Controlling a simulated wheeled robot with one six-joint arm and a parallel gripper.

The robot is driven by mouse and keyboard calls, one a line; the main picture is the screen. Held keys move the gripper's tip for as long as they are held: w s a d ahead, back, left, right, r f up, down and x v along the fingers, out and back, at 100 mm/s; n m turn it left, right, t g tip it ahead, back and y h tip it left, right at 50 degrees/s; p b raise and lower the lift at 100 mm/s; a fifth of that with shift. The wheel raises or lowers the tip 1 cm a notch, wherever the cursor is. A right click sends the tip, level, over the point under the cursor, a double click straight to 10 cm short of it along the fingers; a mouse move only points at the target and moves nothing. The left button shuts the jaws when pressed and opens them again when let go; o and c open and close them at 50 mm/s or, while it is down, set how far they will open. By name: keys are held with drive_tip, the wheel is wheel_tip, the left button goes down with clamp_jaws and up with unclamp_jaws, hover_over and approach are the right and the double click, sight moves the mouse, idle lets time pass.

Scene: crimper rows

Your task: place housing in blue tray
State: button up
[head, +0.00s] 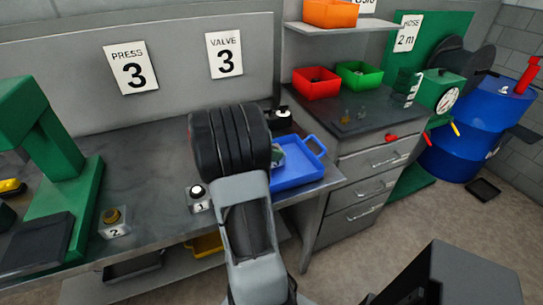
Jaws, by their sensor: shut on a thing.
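The blue tray (300,176) sits at the right end of the grey workbench, with a raised handle at its far right corner. The black ribbed part of my arm covers its left side. My gripper is hidden behind that part, so its fingers and anything in them do not show. A small grey-green shape (278,155) shows at the arm's right edge, against the tray's left part. I cannot tell whether it is the housing, or whether it rests in the tray.
A green press (62,190) stands at the left of the bench. Small button boxes stand on the bench (198,197), (115,223) and behind the arm (283,120). A drawer cabinet (375,165) adjoins on the right, with red (317,84) and green (358,75) bins above.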

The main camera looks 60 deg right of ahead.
drive_tip(key=shift+w+d+f, duration=0.1)
drive_tip(key=shift+d+f, duration=0.05)
drive_tip(key=shift+f, duration=0.75)
drive_tip(key=shift+d+f, duration=0.1)
drive_tip(key=shift+f, duration=0.75)
drive_tip(key=shift+f, duration=0.1)
drive_tip(key=shift+f, duration=0.15)
drive_tip(key=o, duration=1.5)
drive_tip(key=shift+c, duration=0.2)
